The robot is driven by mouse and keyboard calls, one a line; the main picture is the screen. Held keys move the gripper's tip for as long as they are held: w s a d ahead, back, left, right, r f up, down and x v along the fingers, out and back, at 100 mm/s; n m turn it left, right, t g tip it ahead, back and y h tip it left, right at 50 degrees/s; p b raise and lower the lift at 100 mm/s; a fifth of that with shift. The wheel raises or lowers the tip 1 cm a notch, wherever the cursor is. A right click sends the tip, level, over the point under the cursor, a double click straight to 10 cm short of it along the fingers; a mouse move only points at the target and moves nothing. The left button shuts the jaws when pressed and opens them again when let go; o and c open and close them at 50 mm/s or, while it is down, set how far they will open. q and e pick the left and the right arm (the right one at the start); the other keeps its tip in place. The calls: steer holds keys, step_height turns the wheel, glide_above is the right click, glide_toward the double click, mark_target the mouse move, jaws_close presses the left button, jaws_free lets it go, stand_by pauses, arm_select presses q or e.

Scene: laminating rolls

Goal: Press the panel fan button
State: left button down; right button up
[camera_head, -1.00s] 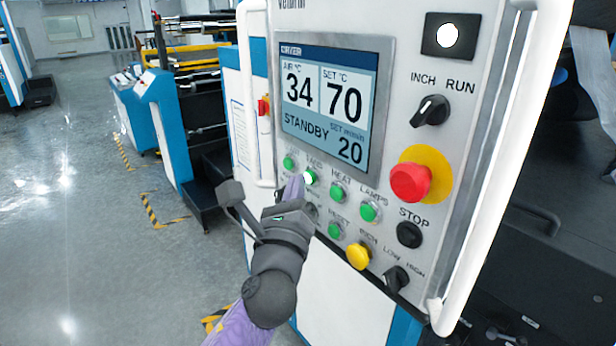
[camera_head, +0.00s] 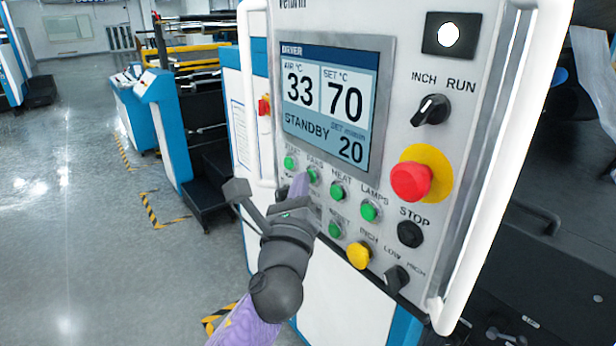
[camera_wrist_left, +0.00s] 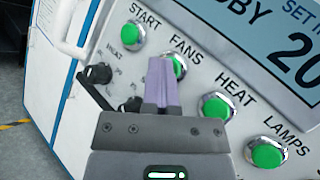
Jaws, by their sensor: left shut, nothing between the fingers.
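The green FANS button (camera_head: 312,175) sits in the upper button row of the panel, between START and HEAT. It also shows in the left wrist view (camera_wrist_left: 181,66), partly hidden behind my fingers. My left gripper (camera_head: 300,183) is shut and empty, its purple fingertips in front of the panel just left of and below the FANS button. In the left wrist view the fingertips (camera_wrist_left: 161,64) overlap the left side of the button. I cannot tell whether they touch it. My right gripper is not in view.
The START button (camera_head: 290,162), HEAT button (camera_head: 337,191) and LAMPS button (camera_head: 369,211) are close by. A red stop knob (camera_head: 410,182) stands out at the right. The screen (camera_head: 328,105) reads STANDBY, air 33, set 70. White rails flank the panel.

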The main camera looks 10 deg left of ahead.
arm_select(q)
steer(key=shift+s+a, duration=0.1)
steer(key=shift+s, duration=0.05)
steer(key=shift+s+a+p, duration=0.4)
steer(key=shift+s, duration=0.1)
steer(key=s+a, duration=0.1)
steer(key=s, duration=0.1)
steer(key=s+a+p, duration=0.1)
steer(key=s+a, duration=0.1)
stand_by(0.5)
steer(key=shift+f, duration=0.1)
stand_by(0.3)
